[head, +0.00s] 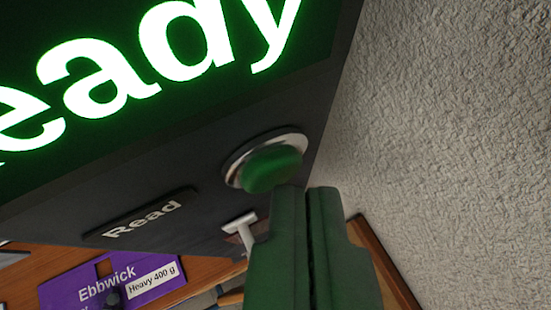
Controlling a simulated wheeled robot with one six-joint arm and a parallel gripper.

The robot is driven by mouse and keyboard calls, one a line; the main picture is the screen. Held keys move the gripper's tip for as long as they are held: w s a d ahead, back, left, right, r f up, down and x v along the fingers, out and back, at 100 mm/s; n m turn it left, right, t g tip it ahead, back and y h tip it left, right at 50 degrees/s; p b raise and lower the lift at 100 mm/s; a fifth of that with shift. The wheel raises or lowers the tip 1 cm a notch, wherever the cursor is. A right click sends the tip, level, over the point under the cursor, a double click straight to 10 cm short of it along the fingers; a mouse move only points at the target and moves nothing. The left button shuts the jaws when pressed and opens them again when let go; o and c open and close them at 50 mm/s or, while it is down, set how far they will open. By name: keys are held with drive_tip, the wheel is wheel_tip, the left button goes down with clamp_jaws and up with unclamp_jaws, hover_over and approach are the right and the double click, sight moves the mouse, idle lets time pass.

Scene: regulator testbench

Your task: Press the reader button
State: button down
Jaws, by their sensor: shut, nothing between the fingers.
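The reader (200,200) fills the upper left of the head view as a dark panel, seen tilted. Its screen (290,70) shows large glowing letters ending in "eady" on dark green. The round green reader button (270,168) sits in a silver ring below the screen, near the panel's right edge. A dark label reading "Read" (143,218) is to its left. My gripper (306,192) has green fingers and is shut and empty. Its tips are just below the button and overlap its lower edge in the picture. I cannot tell whether they touch it.
A rough light wall (440,120) fills the right side, close to the reader and my gripper. Below left, a wooden surface (30,275) bears a purple "Ebbwick" card (100,272) with a "Heavy 400 g" tag (152,278). A small pale T-shaped piece (240,228) shows beside my fingers.

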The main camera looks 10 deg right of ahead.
drive_tip(key=shift+w, duration=0.2)
drive_tip(key=shift+s, duration=0.15)
idle(0.4)
drive_tip(key=shift+s+d, duration=0.15)
drive_tip(key=shift+s, duration=0.55)
drive_tip(key=shift+s, duration=0.1)
drive_tip(key=s, duration=0.2)
drive_tip(key=s+d, duration=0.1)
drive_tip(key=s, duration=0.1)
drive_tip(key=shift+s+d, duration=0.2)
drive_tip(key=shift+s, duration=0.15)
drive_tip(key=s+a+n+t+y, duration=0.1)
drive_tip(key=s+a+t, duration=0.2)
drive_tip(key=s, duration=1.5)
drive_tip(key=s+a+n+t+y, duration=0.2)
drive_tip(key=s+a+t, duration=0.1)
drive_tip(key=s, duration=1.4)
drive_tip(key=shift+s+a+r+t, duration=0.25)
drive_tip(key=shift+s+r+t, duration=0.15)
drive_tip(key=shift+t, duration=0.1)
